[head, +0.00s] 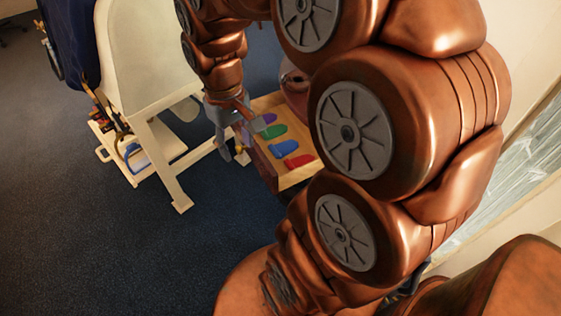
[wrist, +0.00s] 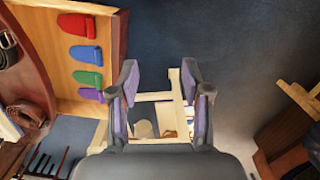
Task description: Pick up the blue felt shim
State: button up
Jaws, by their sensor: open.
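The blue felt shim (head: 284,149) lies flat in a shallow wooden drawer or tray (head: 297,178), between a green shim (head: 272,132) and a red shim (head: 299,161). In the wrist view the blue shim (wrist: 86,54) is at the upper left, left of my gripper (wrist: 160,78). My gripper is open, with nothing between its fingers. In the head view my gripper (head: 234,143) hangs beside the tray's left edge, apart from the blue shim.
A cream stand (head: 165,150) with a low shelf of tools stands left of the tray. Dark carpet (head: 90,240) is clear at the lower left. Brown leather and a buckle (wrist: 10,42) show at the wrist view's left.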

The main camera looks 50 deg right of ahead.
jog(key=shift+m, duration=0.7)
jog(key=w+d+f+b, duration=0.1)
jog(key=d+f+b, duration=0.1)
jog(key=d+f, duration=0.1)
jog(key=w+d+f+b, duration=0.1)
jog(key=d+f+b, duration=0.1)
jog(key=d, duration=0.1)
jog(key=w+d+f+b, duration=0.2)
jog(key=d+f, duration=0.1)
jog(key=shift+f, duration=0.35)
jog(key=m+b, duration=0.1)
jog(key=b, duration=0.3)
send_over(275, 149)
jog(key=shift+t, duration=0.4)
jog(key=f, duration=0.2)
jog(key=a+f, duration=0.1)
jog(key=f, duration=0.1)
jog(key=shift+s+f, duration=0.15)
jog(key=shift+s, duration=0.05)
jog(key=shift+d+f, duration=0.15)
jog(key=shift+f, duration=1.25)
jog(key=shift+w+d+f+b, duration=0.15)
jog(key=shift+f+b, duration=0.1)
jog(key=shift+f, duration=1)
jog(key=shift+w+d+f+b, duration=0.15)
jog(key=shift+f+b, duration=0.1)
jog(key=shift+f, duration=1)
jog(key=shift+c, duration=0.4)
grip_shut()
